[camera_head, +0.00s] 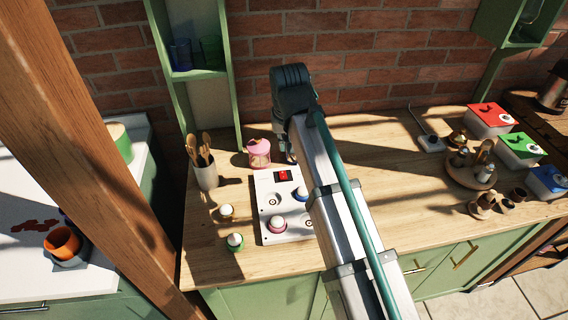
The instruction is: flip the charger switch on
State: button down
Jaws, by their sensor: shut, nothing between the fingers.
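The charger is likely the white flat board (267,187) on the wooden counter, left of my arm. A red switch (283,176) in a dark frame sits near its back edge; its on or off position is too small to tell. A blue-based round piece (301,195) and a pink-based one (278,225) are on the board, beside round marked spots. My gripper (291,157) points down just behind the board, near the switch. It is shut and holds nothing. My arm hides the board's right side, and whether the gripper touches anything cannot be told.
A pink lidded jar (258,153) and a utensil cup (205,172) stand close behind and left of the board. Small egg-like pieces (235,242) lie to its left. A round tray (472,176) and coloured boxes (519,149) are at right. The counter (400,150) right of my arm is mostly clear.

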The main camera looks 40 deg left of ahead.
jog(key=p, duration=0.3)
send_over(283, 177)
jog(key=f, duration=1.1)
jog(key=shift+s+d+f, duration=0.1)
jog(key=shift+d+f, duration=0.05)
jog(key=shift+d, duration=0.05)
jog(key=shift+x, duration=1.05)
jog(key=shift+s+d+f, duration=0.1)
jog(key=shift+s+d, duration=0.1)
jog(key=shift+s+f, duration=0.1)
